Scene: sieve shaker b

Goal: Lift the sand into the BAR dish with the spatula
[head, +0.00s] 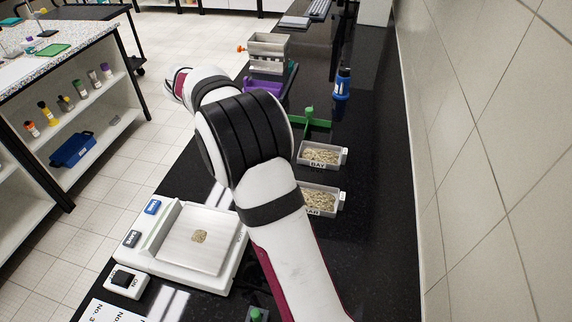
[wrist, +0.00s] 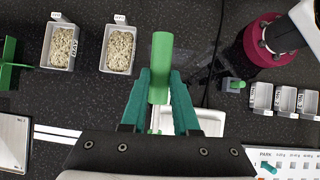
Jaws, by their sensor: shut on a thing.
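My gripper (wrist: 160,82) is shut on the green handle of the spatula (wrist: 161,55). A thin pale part of the spatula shows between the fingers, but its tip is hidden. In the head view my arm hides the gripper and spatula. The BAR dish (head: 341,200) is a grey tray full of sand, partly behind my arm. In the wrist view a sand-filled dish (wrist: 105,58), its label too small to read, lies left of the handle. A small patch of sand (head: 201,237) lies on the balance's metal pan (head: 180,250).
The other sand dish (head: 342,155), seemingly BAY, lies behind the BAR dish. A green stand (head: 310,118), blue bottle (head: 342,85) and grey box (head: 268,50) stand farther back. Small numbered dishes (wrist: 262,92) lie at right. The wall side is clear.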

